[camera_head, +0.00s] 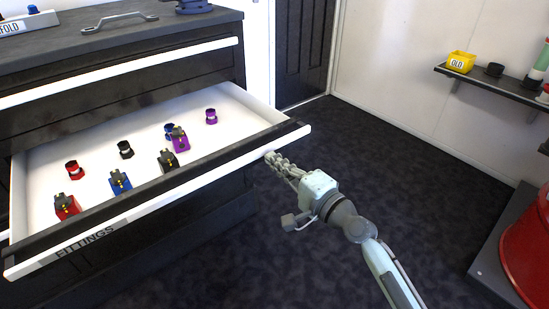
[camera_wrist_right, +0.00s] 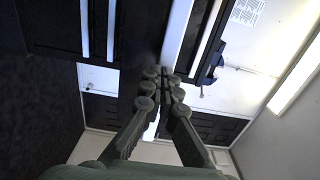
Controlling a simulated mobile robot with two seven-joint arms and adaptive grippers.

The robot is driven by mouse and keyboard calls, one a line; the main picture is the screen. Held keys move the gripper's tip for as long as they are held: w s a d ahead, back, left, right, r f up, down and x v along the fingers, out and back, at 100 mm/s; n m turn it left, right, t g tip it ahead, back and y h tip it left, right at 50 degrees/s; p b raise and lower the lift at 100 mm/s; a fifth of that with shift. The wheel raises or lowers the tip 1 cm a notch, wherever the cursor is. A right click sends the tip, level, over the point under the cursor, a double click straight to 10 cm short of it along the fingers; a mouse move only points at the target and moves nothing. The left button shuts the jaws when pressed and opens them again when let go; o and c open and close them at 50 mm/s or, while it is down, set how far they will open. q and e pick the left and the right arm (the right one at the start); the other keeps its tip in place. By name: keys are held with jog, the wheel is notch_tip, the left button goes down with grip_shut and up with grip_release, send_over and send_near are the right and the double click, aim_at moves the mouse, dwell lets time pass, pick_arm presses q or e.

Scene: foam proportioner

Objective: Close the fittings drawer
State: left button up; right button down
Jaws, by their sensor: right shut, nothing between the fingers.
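The fittings drawer (camera_head: 225,103) stands pulled out of the dark cabinet in the head view, with "FITTINGS" on its front (camera_head: 160,195). Several red, blue, black and purple fittings lie on its white floor. My right gripper (camera_head: 270,156) is shut and empty. Its fingertips are at the drawer front near its right end; I cannot tell whether they touch it. The right wrist view shows the shut fingers (camera_wrist_right: 162,75) with dark panels and white strips beyond them. My left gripper is not in view.
A red round container (camera_head: 527,245) stands at the right edge. The dark carpet (camera_head: 400,160) between is clear.

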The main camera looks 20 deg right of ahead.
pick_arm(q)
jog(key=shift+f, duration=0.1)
pick_arm(e)
jog(key=shift+w+a, duration=0.1)
jog(key=shift+w, duration=0.15)
jog(key=shift+w, duration=0.1)
